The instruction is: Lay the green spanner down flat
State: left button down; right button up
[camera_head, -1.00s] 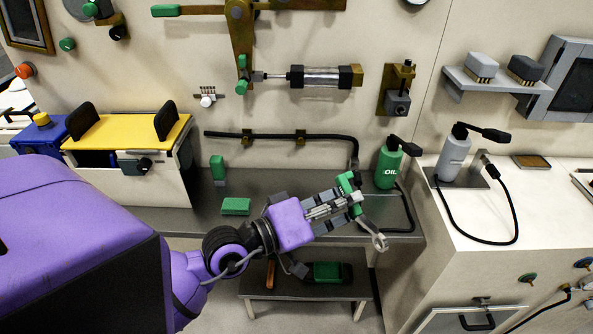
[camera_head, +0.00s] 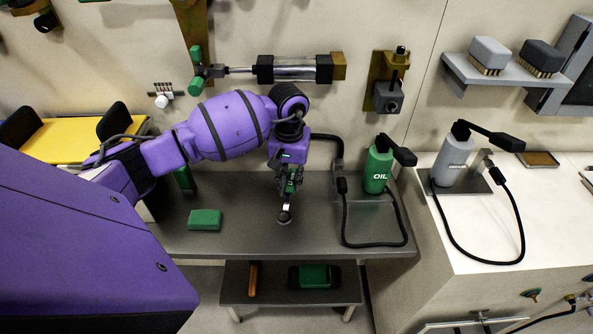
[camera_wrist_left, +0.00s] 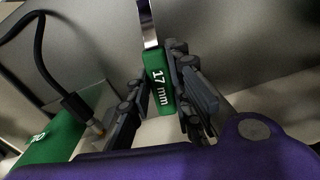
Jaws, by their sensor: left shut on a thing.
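My left gripper (camera_head: 290,178) points down over the grey metal bench and is shut on the green spanner. The spanner's green handle (camera_wrist_left: 157,82), marked "17 mm", sits between the two fingers in the left wrist view, its metal shank running up out of the picture. In the head view the spanner's metal end (camera_head: 284,215) shows below the fingers, close to the bench top (camera_head: 250,235). I cannot tell whether it touches the bench. The fingers hide part of the handle. My right gripper is not in view.
A green block (camera_head: 205,220) lies on the bench to the left. A green oil bottle (camera_head: 378,168) and a black hose (camera_head: 375,244) stand to the right. A lower shelf (camera_head: 275,287) holds a green and black item. The bench front between block and hose is clear.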

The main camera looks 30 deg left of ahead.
pick_arm(q)
jog(key=shift+a+r, duration=0.2)
jog(key=shift+a, duration=0.05)
jog(key=shift+s+r, duration=0.1)
jog(key=shift+s, duration=0.1)
jog(key=shift+w, duration=0.1)
notch_tip(320, 180, down, 4)
jog(key=b, duration=0.2)
jog(key=shift+b, duration=0.35)
jog(key=shift+f, duration=0.55)
jog(key=shift+f+b, duration=0.4)
jog(key=shift+b, duration=0.1)
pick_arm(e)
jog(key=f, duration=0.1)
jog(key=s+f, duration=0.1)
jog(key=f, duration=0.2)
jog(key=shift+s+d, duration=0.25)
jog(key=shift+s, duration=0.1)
